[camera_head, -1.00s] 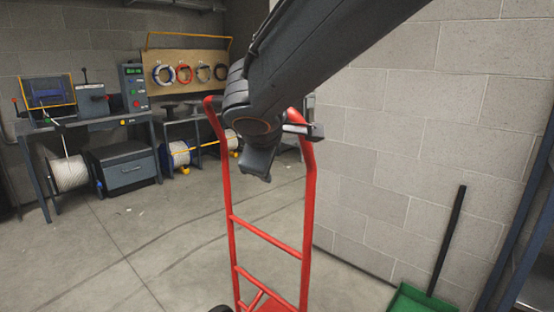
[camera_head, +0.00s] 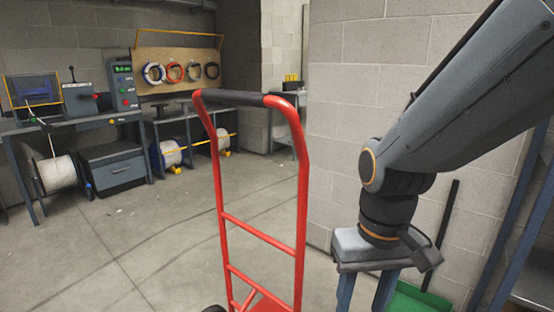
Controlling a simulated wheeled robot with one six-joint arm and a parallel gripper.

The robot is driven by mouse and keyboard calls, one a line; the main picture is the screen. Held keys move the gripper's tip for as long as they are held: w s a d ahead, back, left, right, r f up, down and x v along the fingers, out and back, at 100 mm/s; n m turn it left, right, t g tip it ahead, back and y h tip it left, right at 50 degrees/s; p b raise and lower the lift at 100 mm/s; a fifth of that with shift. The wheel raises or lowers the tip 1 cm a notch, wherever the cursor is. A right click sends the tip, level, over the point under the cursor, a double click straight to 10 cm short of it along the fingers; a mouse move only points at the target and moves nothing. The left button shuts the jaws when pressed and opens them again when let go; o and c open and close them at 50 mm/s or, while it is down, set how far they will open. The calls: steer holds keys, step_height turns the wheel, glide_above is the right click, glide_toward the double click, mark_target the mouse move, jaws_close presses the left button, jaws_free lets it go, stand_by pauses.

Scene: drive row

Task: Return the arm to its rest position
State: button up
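My arm reaches in from the upper right of the head view and bends down at its wrist. My gripper (camera_head: 364,298) hangs at the lower right, pointing down. Its two blue-grey fingers are apart with nothing visible between them; their lower ends run to the picture's bottom edge. A red hand truck (camera_head: 303,200) stands upright left of my gripper, with a clear gap between them in the picture. Its black handle grip (camera_head: 235,97) is fully in view and nothing holds it.
A pale block wall (camera_head: 345,90) stands behind my arm. A green dustpan or shovel (camera_head: 415,298) leans there, partly hidden by my gripper. A workbench (camera_head: 75,122) with machines and a cable spool (camera_head: 56,173) are at the left. Open concrete floor (camera_head: 150,240) lies left of the truck.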

steer(key=d+r+m+p, duration=0.1)
steer(key=d+r+p, duration=0.4)
steer(key=p, duration=0.6)
steer(key=shift+s+r, duration=0.35)
steer(key=shift+r, duration=0.25)
stand_by(1.2)
